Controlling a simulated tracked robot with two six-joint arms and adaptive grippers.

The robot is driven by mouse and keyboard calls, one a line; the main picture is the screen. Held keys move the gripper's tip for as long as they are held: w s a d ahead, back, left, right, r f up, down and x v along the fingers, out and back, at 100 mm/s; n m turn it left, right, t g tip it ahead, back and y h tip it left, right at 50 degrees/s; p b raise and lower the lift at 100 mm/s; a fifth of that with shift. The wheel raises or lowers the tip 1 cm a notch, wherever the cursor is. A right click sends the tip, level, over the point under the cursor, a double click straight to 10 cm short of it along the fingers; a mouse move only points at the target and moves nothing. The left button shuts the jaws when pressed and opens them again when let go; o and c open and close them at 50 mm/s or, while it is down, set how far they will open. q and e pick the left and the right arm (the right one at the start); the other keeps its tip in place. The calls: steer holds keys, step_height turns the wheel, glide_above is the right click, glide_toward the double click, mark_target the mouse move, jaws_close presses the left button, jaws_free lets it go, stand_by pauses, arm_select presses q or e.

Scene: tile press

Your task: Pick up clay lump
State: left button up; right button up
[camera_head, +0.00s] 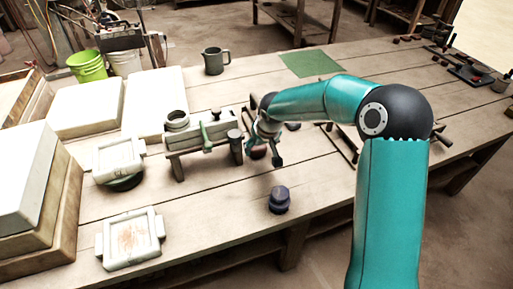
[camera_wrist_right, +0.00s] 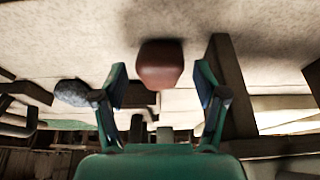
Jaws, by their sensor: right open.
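The clay lump is a reddish-brown, rounded block (camera_wrist_right: 160,62) at the top centre of the right wrist view. It lies ahead of and between the two fingers of my right gripper (camera_wrist_right: 162,88), which is open with clear space between its fingers. In the head view the right gripper (camera_head: 264,155) points down over the table beside the small bench, and the dark reddish lump (camera_head: 257,152) shows partly behind its fingers. I cannot tell whether the fingers touch the lump. My left gripper is not in view.
A small bench (camera_head: 205,140) with a green-handled tool stands left of the gripper. A dark lidded pot (camera_head: 279,200) stands in front. White tile frames (camera_head: 130,239) and plaster blocks (camera_head: 85,108) lie left. A grey-blue lump (camera_wrist_right: 72,93) lies left in the wrist view.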

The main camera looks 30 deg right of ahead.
steer(key=shift+w+d+f, duration=0.2)
steer(key=shift+w+f, duration=0.5)
steer(key=shift+w+d+f, duration=0.15)
steer(key=shift+w+f, duration=0.5)
steer(key=shift+f, duration=0.05)
steer(key=c, duration=1.2)
steer(key=shift+o, duration=0.2)
steer(key=shift+r, duration=0.1)
